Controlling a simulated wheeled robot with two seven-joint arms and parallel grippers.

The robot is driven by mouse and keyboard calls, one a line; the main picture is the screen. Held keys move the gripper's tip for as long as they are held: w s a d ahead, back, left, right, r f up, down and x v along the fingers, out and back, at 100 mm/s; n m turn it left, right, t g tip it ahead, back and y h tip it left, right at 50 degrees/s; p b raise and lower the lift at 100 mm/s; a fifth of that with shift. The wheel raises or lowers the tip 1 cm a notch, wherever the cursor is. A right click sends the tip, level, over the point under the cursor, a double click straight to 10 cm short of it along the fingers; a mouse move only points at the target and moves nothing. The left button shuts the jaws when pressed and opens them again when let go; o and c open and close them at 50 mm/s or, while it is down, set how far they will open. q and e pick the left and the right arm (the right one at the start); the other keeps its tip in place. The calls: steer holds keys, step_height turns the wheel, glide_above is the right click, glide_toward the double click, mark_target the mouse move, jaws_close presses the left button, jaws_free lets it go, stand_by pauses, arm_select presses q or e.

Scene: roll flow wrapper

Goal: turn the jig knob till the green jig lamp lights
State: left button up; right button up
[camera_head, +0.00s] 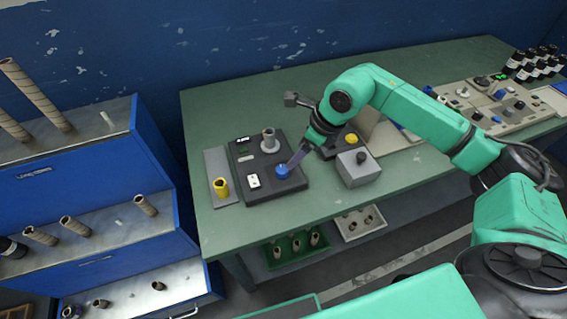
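The dark jig box (262,192) stands on the green table. My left gripper is out of view.
Blue shelves (90,175) with brown tubes are further left. Bottles and a control panel are at far right.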

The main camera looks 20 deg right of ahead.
mark_target(282, 169)
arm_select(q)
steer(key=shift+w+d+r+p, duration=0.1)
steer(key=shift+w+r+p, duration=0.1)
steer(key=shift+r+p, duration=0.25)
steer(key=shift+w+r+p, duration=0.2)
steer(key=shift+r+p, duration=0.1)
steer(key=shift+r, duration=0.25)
arm_select(e)
steer(key=x, duration=1)
steer(key=shift+w+a+f, duration=0.1)
steer(key=shift+w+a, duration=0.05)
jaws_close()
